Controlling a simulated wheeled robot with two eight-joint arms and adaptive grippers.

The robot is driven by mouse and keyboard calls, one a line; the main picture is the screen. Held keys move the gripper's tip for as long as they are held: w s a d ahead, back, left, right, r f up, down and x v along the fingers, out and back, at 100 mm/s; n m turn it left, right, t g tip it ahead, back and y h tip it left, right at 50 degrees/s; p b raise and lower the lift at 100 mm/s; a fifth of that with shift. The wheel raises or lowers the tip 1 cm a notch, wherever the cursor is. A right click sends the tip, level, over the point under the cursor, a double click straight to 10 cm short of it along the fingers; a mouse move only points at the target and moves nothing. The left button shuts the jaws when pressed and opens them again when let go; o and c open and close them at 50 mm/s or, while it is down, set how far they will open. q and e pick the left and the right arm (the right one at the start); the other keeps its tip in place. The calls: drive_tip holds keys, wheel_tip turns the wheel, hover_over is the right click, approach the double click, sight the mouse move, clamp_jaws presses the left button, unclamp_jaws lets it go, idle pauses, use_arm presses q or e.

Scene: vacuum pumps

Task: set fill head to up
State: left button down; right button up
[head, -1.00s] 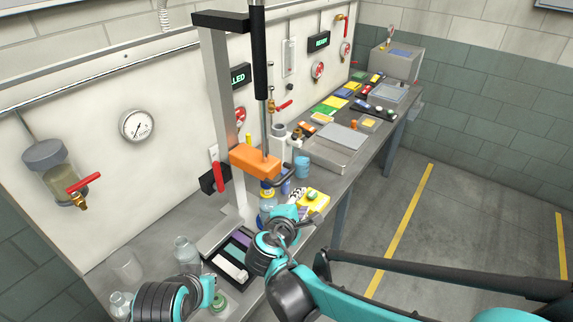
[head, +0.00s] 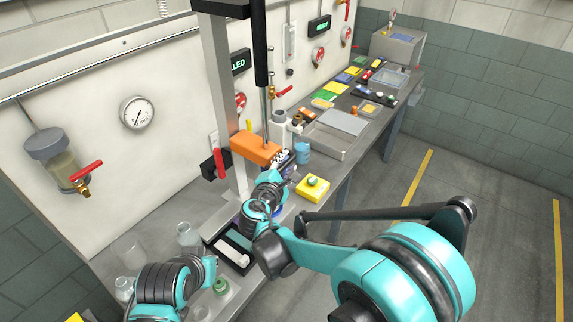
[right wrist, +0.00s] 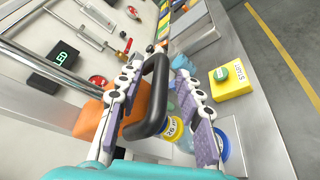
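The fill head is an orange block (head: 256,149) on a tall grey column (head: 216,80), well below the column's top. A black loop handle (right wrist: 157,95) sticks out from the block in the right wrist view. My right gripper (head: 284,162) is at the handle, and its fingers (right wrist: 160,92) are spread with the handle between them. The left finger is close to the handle; a gap shows to the right finger. In the head view my right wrist hides most of the handle. My left gripper (head: 211,270) is low at the left; its fingers are barely visible.
A yellow box with a green START button (right wrist: 231,82) stands right of the right gripper. A bottle with a yellow cap (right wrist: 172,128) is below the handle. Glass bottles (head: 188,236) stand near the left gripper.

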clamp_jaws()
drive_tip(key=shift+r, duration=0.1)
wheel_tip(320, 180, up, 20)
drive_tip(key=p, duration=1.2)
drive_tip(key=shift+r, duration=0.15)
drive_tip(key=shift+w, duration=0.1)
unclamp_jaws()
drive_tip(key=shift+r, duration=0.1)
